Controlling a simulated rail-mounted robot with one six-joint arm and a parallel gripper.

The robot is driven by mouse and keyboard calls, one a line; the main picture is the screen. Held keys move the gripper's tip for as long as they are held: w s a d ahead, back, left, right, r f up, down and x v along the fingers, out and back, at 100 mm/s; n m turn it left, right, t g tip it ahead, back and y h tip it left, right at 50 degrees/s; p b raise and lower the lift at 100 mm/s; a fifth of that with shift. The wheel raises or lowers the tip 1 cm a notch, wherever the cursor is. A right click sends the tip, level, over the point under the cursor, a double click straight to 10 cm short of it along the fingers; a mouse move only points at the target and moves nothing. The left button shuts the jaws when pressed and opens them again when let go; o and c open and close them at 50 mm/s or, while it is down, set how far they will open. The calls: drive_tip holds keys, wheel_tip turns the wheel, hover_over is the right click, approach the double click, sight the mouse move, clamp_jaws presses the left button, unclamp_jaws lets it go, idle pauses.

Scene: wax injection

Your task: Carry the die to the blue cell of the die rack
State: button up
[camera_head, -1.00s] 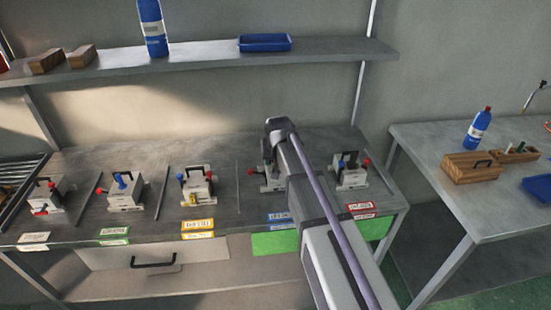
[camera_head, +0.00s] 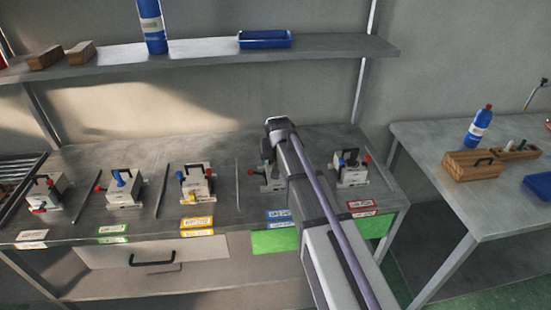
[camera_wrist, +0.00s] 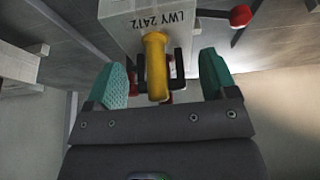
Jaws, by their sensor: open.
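In the wrist view a pale grey die (camera_wrist: 145,24) with dark lettering shows close up, with a yellow knob (camera_wrist: 156,66) and a black handle (camera_wrist: 180,70). My gripper (camera_wrist: 163,72) is open, its teal fingers on either side of the knob and handle with gaps to both. In the head view my arm crosses in front of the blue-labelled cell (camera_head: 280,215) of the rack, and a die (camera_head: 268,180) there is partly hidden behind it. My fingers are hidden in that view. I cannot tell for sure that both views show the same die.
Dies stand in the white, green, yellow (camera_head: 197,180) and red (camera_head: 350,170) labelled cells, with thin rods between cells. A shelf (camera_head: 200,60) with a blue bottle (camera_head: 152,25) and blue tray (camera_head: 265,39) is above. A side table (camera_head: 440,215) stands right.

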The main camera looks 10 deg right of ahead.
drive_tip(key=p+v, duration=1)
drive_tip(key=shift+r, duration=0.4)
drive_tip(key=shift+s, duration=0.2)
drive_tip(key=s+f+g+b, duration=0.1)
drive_tip(key=s+f+g, duration=0.1)
drive_tip(key=s, duration=0.9)
drive_tip(key=s+f+n+g+b, duration=0.1)
drive_tip(key=s+f+g+b, duration=0.1)
drive_tip(key=s, duration=1)
drive_tip(key=shift+d+f+g, duration=0.2)
drive_tip(key=shift+g, duration=0.1)
